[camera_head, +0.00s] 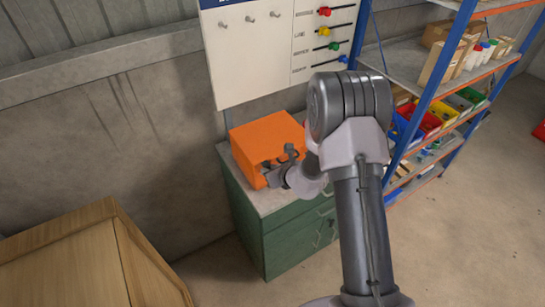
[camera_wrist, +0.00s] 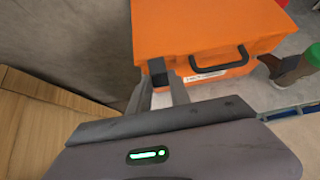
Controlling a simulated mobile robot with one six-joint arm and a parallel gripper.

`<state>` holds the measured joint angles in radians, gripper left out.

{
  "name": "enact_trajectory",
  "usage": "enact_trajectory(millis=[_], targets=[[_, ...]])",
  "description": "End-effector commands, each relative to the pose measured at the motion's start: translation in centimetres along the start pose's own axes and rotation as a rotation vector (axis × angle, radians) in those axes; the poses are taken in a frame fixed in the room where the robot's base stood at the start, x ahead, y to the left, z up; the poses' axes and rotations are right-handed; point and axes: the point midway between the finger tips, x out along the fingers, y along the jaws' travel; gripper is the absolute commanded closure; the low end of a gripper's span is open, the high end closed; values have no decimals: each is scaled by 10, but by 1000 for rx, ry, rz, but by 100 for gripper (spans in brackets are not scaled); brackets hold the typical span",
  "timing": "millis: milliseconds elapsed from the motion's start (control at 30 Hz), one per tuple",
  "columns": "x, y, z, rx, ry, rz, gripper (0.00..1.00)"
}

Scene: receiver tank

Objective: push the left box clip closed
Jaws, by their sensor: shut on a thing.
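The orange box (camera_head: 264,141) sits on the worktop of a green cabinet, lid down. In the wrist view the box (camera_wrist: 200,30) shows its front with a black handle (camera_wrist: 222,60) and a white label. The dark left clip (camera_wrist: 157,67) is on the front, left of the handle; whether it is fully latched cannot be told. My gripper (camera_head: 272,177) is at the box's front left. In the wrist view the fingers of my gripper (camera_wrist: 160,92) reach up to the left clip and look shut on it. The fingers partly hide the clip.
The green cabinet (camera_head: 290,245) stands against the wall under a white panel (camera_head: 262,60) with hooks and coloured knobs. A shelf rack with bins (camera_head: 430,120) stands to the right. A wooden crate (camera_head: 70,265) is at the lower left. Floor is clear in front of the cabinet.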

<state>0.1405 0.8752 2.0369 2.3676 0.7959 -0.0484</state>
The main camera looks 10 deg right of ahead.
Motion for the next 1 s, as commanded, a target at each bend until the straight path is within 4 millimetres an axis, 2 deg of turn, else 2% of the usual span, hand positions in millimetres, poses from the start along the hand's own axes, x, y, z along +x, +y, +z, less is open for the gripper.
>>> enact_trajectory(millis=[33, 267, 600, 1000], targets=[[-7, 0, 14, -1, 35, 0, 100], [-2, 0, 24, -2, 206, 0, 100], [6, 0, 27, -2, 343, -1, 100], [11, 0, 24, -1, 377, 0, 100]])
